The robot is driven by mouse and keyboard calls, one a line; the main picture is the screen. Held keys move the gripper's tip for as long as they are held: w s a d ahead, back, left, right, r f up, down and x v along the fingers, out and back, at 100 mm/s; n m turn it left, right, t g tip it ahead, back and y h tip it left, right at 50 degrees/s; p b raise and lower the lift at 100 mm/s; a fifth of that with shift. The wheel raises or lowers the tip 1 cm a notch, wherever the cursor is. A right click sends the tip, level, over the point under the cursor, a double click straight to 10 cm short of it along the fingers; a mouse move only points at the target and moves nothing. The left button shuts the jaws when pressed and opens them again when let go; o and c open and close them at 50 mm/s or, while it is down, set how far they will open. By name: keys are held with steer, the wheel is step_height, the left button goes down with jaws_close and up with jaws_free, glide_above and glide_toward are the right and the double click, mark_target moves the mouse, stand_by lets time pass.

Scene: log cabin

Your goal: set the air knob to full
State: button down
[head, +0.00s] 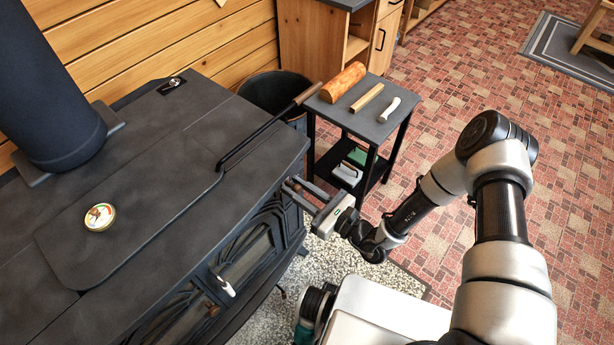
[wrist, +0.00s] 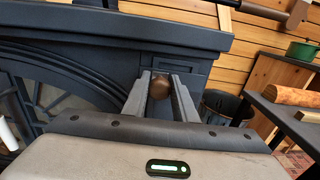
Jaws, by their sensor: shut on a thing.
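The black stove (head: 150,190) fills the left of the head view, with arched glass doors along its front. My gripper (head: 293,188) reaches the stove's right front corner. In the wrist view my gripper (wrist: 160,84) has one finger on each side of the knob and is shut on it. Any rod or scale behind the knob is also hidden.
A long wood-handled tool (head: 262,130) extends past the stovetop's edge. A round tin (head: 100,217) sits on the stovetop. A small black side table (head: 350,118) with a log and sticks stands beyond my gripper. A dark bucket (head: 273,92) stands beside the stove.

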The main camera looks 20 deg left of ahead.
steer(key=shift+s+a, duration=0.15)
steer(key=shift+s, duration=0.5)
steer(key=c, duration=1.5)
jaws_free()
steer(key=shift+o, duration=0.2)
steer(key=shift+d, duration=0.3)
steer(key=p+v, duration=0.1)
steer(key=v, duration=1.6)
steer(key=shift+a, duration=0.1)
